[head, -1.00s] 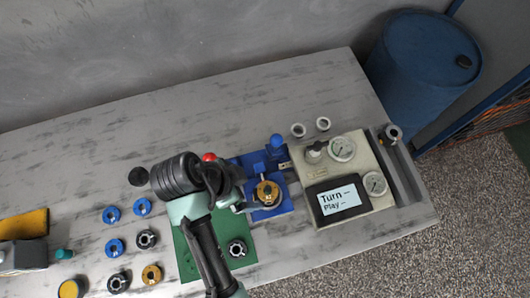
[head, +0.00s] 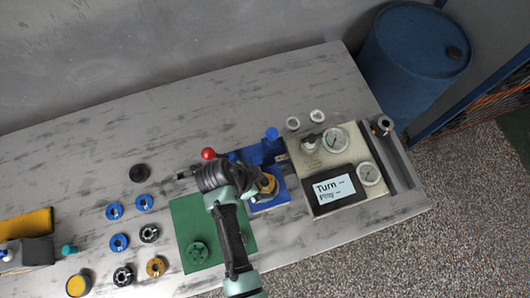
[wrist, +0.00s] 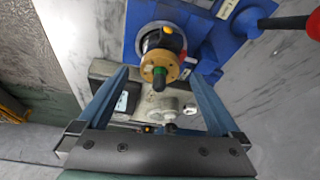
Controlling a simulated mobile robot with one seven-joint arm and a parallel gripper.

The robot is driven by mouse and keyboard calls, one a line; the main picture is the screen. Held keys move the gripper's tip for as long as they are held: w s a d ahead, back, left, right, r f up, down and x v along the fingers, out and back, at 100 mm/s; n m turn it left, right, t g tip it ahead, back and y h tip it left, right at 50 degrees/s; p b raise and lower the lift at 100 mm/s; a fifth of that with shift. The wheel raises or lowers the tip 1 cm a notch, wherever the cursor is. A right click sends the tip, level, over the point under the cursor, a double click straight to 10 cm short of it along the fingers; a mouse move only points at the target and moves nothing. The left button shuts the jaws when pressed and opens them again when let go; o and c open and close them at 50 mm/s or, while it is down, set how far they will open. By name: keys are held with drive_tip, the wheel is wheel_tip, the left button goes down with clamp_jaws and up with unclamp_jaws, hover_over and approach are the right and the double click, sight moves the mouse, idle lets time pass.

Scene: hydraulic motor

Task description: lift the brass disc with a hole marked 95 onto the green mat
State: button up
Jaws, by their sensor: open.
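In the wrist view a brass disc (wrist: 160,67) with a dark centre sits on the blue fixture (wrist: 205,38); its brass also shows in the head view (head: 268,184), partly behind my arm. Another brass disc with a hole (head: 156,267) lies on the table left of the green mat (head: 190,213). I cannot read a 95 on either. My gripper (wrist: 158,75) is open; in the wrist view its fingers frame the fixture's brass disc, with nothing gripped. I cannot tell the distance between them. In the head view my wrist hides the fingertips.
A green round part (head: 197,253) is on the mat. Blue discs (head: 119,242) and dark ringed discs (head: 123,276) lie left of it. A red ball knob (head: 208,154) stands near my wrist. A gauge panel (head: 345,150) with a screen is right of the fixture. The back table is clear.

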drive_tip(key=shift+x, duration=0.9)
clamp_jaws()
